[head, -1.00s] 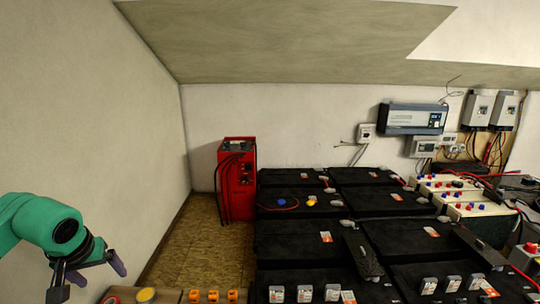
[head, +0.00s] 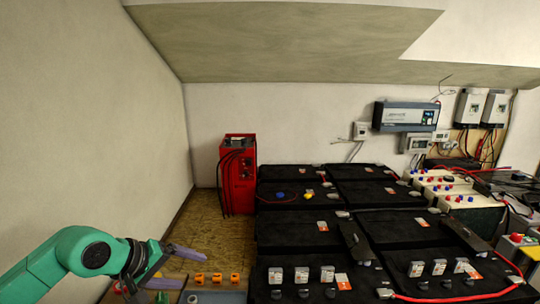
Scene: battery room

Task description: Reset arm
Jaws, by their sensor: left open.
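My left arm, green with a black wrist, comes in from the lower left. My left gripper (head: 192,268) has two purple-grey fingers, spread apart, with nothing seen between them. It is above the left part of a bench top (head: 225,297) at the bottom edge, left of several small orange blocks (head: 217,279). Part of the bench behind the gripper is hidden. My right arm and gripper are not in view.
Several black batteries (head: 290,232) fill the middle and right, with small grey-white devices (head: 301,275) and red cables on the front ones. A red charger unit (head: 238,180) stands behind the bench. A bare wall (head: 90,120) is on the left.

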